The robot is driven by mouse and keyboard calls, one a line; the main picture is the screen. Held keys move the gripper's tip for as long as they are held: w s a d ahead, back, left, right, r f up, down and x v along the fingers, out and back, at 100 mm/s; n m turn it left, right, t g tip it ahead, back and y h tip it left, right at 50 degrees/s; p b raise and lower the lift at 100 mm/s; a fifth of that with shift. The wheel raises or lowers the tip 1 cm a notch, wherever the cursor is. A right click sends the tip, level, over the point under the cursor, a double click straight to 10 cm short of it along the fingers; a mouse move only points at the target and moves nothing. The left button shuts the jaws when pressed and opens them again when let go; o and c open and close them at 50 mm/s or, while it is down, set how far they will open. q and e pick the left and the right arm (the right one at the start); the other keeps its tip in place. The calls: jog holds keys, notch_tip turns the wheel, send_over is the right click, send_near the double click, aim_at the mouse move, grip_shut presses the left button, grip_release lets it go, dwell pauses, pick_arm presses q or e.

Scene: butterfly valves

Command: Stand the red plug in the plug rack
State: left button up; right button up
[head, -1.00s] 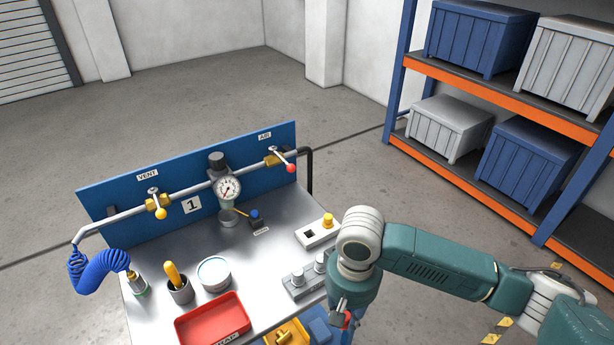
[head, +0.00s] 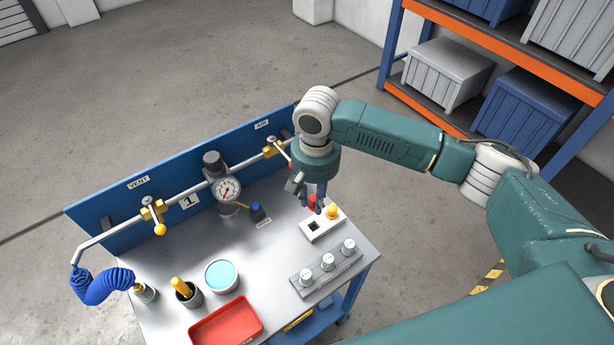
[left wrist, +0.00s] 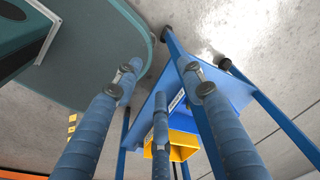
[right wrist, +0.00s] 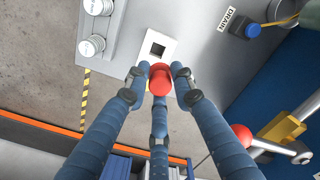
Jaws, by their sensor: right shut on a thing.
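The red plug (right wrist: 160,80) is between the fingers of my right gripper (right wrist: 159,76), which is shut on it. In the head view, the red plug (head: 312,202) and right gripper (head: 317,194) are over the far side of the white plug rack (head: 326,227). The rack has an empty square hole (head: 314,226) and a yellow plug (head: 333,211). In the right wrist view, the hole (right wrist: 157,48) shows just beyond the red plug, and the fingers hide part of the rack. My left gripper (left wrist: 158,85) is open and empty, below the bench top.
A grey block with several round knobs (head: 328,262) stands in front of the rack. The air valve's red-tipped handle (right wrist: 240,134) is close to the right gripper. A red tray (head: 226,322), a blue-topped tub (head: 222,275) and a gauge (head: 227,189) are further left.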

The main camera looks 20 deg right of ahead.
jog(key=shift+w, duration=0.25)
jog(key=shift+s+f+b, duration=0.15)
jog(key=shift+s+b, duration=0.55)
jog(key=shift+s, duration=0.15)
pick_arm(q)
jog(key=s+f+g+b, duration=0.1)
jog(key=s+f+b, duration=0.15)
jog(key=s, duration=0.55)
pick_arm(e)
jog(key=shift+f+p, duration=0.45)
jog(key=shift+f, duration=0.25)
jog(key=f+b, duration=0.2)
jog(key=b, duration=0.1)
jog(key=shift+w+f, duration=0.25)
jog(key=shift+f, duration=0.15)
jog(key=shift+f+b, duration=0.25)
jog(key=shift+b, duration=0.35)
jog(key=shift+f+p, duration=0.35)
jog(key=shift+f, duration=0.45)
pick_arm(q)
jog(key=w+f, duration=0.1)
jog(key=f, duration=0.1)
jog(key=w+f, duration=0.2)
jog(key=shift+f, duration=0.1)
jog(key=shift+w, duration=0.15)
